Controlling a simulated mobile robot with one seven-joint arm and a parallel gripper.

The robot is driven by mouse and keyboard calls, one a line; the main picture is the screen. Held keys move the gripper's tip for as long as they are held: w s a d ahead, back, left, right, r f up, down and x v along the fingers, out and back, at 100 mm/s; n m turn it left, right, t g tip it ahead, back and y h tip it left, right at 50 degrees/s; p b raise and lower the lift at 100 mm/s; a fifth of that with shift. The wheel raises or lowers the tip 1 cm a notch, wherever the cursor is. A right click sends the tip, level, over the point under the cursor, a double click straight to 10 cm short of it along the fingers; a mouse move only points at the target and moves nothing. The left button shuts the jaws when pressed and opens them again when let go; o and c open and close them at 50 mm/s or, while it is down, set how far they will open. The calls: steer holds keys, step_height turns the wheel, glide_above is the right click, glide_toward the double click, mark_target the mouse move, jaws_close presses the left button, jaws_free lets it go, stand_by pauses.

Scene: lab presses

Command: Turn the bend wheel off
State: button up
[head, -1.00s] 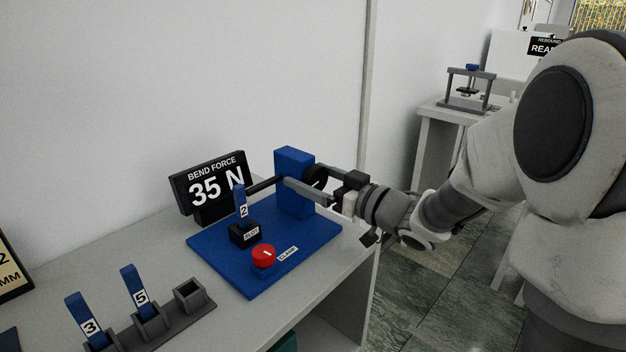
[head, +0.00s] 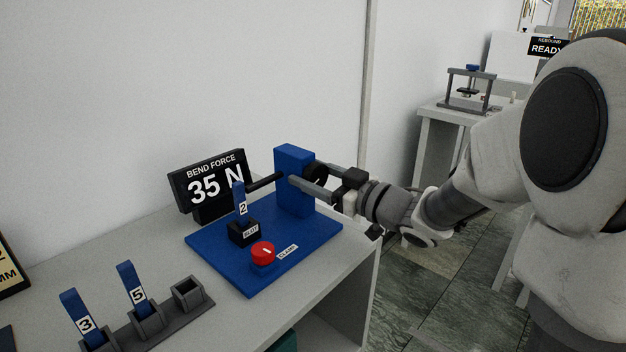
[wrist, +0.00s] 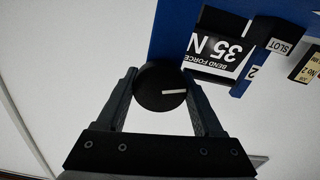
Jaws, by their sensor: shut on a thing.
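The bend wheel is a black round knob (wrist: 160,87) with a white pointer line, on the right side of the blue upright block (head: 293,180). My gripper (wrist: 162,92) is shut on the wheel, one finger on each side of it, in the wrist view. In that view the pointer line runs toward the right. In the head view the wheel (head: 316,173) is partly hidden behind my gripper. The display (head: 209,184) reads BEND FORCE 35 N. A blue strip marked 2 (head: 240,204) stands upright in the black slot (head: 243,232), and a dark rod reaches toward it.
A red clamp knob (head: 262,253) sits on the blue base plate (head: 215,250). A grey rack (head: 196,312) at front left holds strips 3 (head: 82,318) and 5 (head: 132,288), with one empty socket. Another bench (head: 440,118) stands at the back right.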

steer(key=shift+n, duration=0.6)
steer(key=o, duration=1.4)
steer(key=p+v, duration=0.3)
steer(key=v, duration=1.4)
steer(key=shift+s+d+p, duration=0.2)
steer(key=shift+p, duration=0.1)
